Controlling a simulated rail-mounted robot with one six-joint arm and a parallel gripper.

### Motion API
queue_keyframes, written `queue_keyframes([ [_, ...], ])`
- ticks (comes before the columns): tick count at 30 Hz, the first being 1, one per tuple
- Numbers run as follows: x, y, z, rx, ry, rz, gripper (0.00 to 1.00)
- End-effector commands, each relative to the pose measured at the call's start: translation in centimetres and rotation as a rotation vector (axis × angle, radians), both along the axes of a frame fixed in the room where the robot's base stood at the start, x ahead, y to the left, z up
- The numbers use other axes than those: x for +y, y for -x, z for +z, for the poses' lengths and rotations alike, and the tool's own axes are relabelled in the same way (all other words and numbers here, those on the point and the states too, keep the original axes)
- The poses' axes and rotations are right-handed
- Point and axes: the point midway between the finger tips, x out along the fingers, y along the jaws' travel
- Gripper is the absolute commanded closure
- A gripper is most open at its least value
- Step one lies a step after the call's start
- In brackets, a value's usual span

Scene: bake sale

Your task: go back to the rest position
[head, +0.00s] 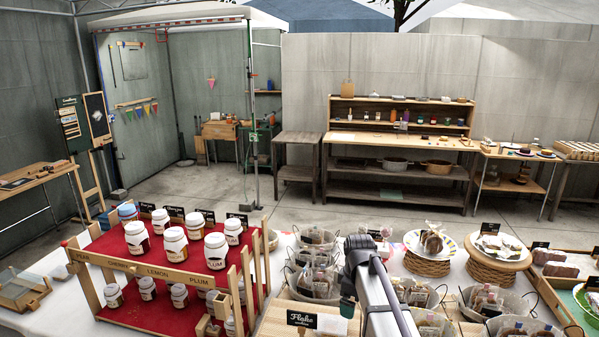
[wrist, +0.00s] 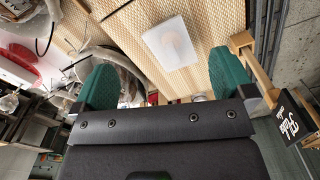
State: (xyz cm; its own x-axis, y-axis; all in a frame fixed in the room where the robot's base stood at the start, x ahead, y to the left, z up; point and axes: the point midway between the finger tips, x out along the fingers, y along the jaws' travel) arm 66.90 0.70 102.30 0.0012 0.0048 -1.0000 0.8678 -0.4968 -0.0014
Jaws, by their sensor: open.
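My gripper (wrist: 158,88) shows in the wrist view with its two green fingers spread wide apart. Nothing is held between them. Beyond the fingers lies a woven, straw-coloured surface with a pale translucent rectangular item (wrist: 172,43) on it. In the head view my arm reaches in from the bottom edge, right of centre, over the baked-goods stall.
A red-lined wooden rack (head: 122,255) with several labelled jars stands left of my arm. Wire baskets (head: 318,237) of wrapped goods crowd around the arm. Woven cake stands (head: 428,264) are to the right. A small black sign (wrist: 292,120) on a wooden post stands close beside the right finger. Open floor lies behind the stall.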

Motion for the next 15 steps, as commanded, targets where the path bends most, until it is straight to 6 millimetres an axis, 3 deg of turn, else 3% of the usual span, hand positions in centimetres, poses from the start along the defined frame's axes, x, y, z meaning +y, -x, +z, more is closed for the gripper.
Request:
queue_keyframes([
  [5,-0.1,5.0,0.0,0.002,0.000,-0.374,0.00],
  [8,-0.4,9.9,0.0,0.004,0.000,-0.658,0.00],
  [12,-0.8,17.9,0.0,0.005,0.000,-1.010,0.00],
  [15,-1.0,20.9,0.0,0.005,0.000,-1.054,0.00],
])
